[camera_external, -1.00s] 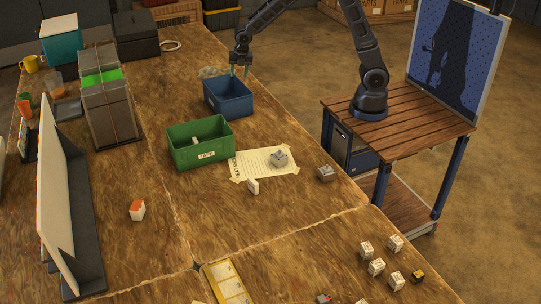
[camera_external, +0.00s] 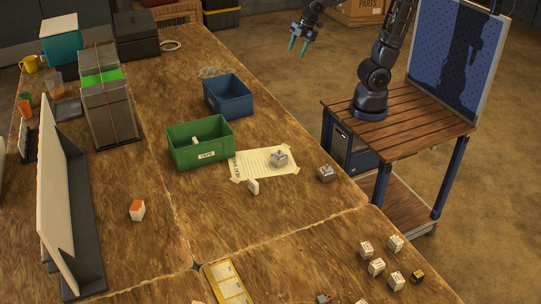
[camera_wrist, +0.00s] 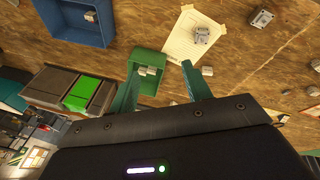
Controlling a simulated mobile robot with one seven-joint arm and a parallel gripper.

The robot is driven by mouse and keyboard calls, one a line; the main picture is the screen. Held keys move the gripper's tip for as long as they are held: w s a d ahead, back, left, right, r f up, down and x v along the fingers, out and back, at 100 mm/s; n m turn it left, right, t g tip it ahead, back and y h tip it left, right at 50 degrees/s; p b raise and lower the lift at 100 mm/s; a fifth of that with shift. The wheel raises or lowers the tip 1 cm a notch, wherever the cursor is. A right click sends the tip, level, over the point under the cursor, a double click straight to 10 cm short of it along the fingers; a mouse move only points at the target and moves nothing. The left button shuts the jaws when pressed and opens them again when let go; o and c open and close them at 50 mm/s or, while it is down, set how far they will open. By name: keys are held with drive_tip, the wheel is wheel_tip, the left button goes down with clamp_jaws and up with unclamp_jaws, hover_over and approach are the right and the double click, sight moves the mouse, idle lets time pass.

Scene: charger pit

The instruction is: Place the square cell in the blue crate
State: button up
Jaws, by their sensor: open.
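The blue crate (camera_external: 228,97) stands at the table's right edge. In the wrist view, a small pale block (camera_wrist: 90,16) lies inside the blue crate (camera_wrist: 70,38); the external view hides it, and I cannot tell for sure that it is the square cell. A grey boxy cell (camera_external: 279,158) sits on a paper sheet and another (camera_external: 326,173) sits bare on the table to its right. My gripper (camera_external: 298,46) is open and empty, raised up and right of the blue crate, apart from everything.
A white block (camera_external: 253,187) and an orange-white block (camera_external: 137,210) stand on the table. Several small white blocks stand at the lower right. Grey bins (camera_external: 108,105) and a white panel are at left.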

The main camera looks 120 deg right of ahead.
drive_tip(key=s+a+m+t+y, duration=0.1)
drive_tip(key=s+a+m, duration=0.4)
drive_tip(key=s, duration=0.9)
drive_tip(key=shift+s+a+r, duration=0.2)
drive_tip(key=shift+s+a, duration=0.1)
drive_tip(key=shift+a, duration=1.2)
